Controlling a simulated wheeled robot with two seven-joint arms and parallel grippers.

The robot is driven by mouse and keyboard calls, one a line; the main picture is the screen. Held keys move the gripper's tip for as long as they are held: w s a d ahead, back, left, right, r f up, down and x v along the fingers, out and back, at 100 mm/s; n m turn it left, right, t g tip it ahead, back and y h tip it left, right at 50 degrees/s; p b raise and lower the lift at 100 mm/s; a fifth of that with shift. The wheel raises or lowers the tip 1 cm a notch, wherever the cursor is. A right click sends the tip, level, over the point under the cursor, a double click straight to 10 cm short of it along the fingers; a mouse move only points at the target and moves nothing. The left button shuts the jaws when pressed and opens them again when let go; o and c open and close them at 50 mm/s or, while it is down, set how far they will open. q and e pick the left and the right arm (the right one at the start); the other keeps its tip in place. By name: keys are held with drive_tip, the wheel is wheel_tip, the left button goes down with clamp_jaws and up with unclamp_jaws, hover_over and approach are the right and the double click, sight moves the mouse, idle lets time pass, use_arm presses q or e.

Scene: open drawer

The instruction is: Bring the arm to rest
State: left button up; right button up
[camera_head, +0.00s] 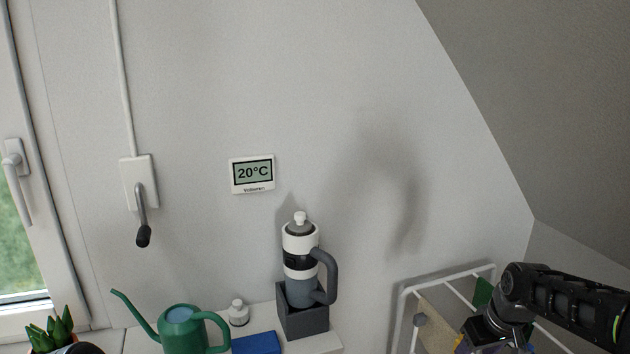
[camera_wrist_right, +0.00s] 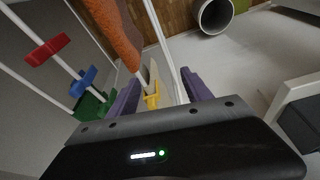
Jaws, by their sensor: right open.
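My right arm (camera_head: 570,300) reaches in from the right edge of the head view, low in front of a white rack. In the right wrist view, my right gripper (camera_wrist_right: 162,84) shows two purple fingers set apart, so it is open. A yellow clip (camera_wrist_right: 152,99) and a pale beige cloth (camera_wrist_right: 168,85) appear between the fingers. I cannot tell whether the fingers touch them; neither looks gripped. My left gripper is in neither view. No drawer can be made out.
The white rack (camera_head: 450,275) stands close around my right arm. In the wrist view, its rods carry a red clip (camera_wrist_right: 47,49), a blue clip (camera_wrist_right: 83,79) and an orange-brown cloth (camera_wrist_right: 115,32). A bottle (camera_head: 300,250) and green watering can (camera_head: 181,332) stand left.

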drive_tip(key=s+a+f+m+t+y, duration=0.1)
drive_tip(key=s+a+f+m+y, duration=0.1)
drive_tip(key=a+f, duration=1.5)
drive_tip(key=s+a+f+g, duration=0.1)
drive_tip(key=s+a+f, duration=0.2)
drive_tip(key=s+f, duration=0.2)
drive_tip(key=s+a+f+m+g+y, duration=0.1)
drive_tip(key=s+a+f, duration=0.3)
drive_tip(key=s, duration=0.7)
drive_tip(key=s+a+f+g, duration=0.1)
drive_tip(key=s+a+f, duration=0.3)
drive_tip(key=s+f, duration=0.2)
drive_tip(key=shift+s+f+g+y, duration=0.35)
drive_tip(key=shift+s+g+y, duration=0.05)
drive_tip(key=shift+s, duration=0.65)
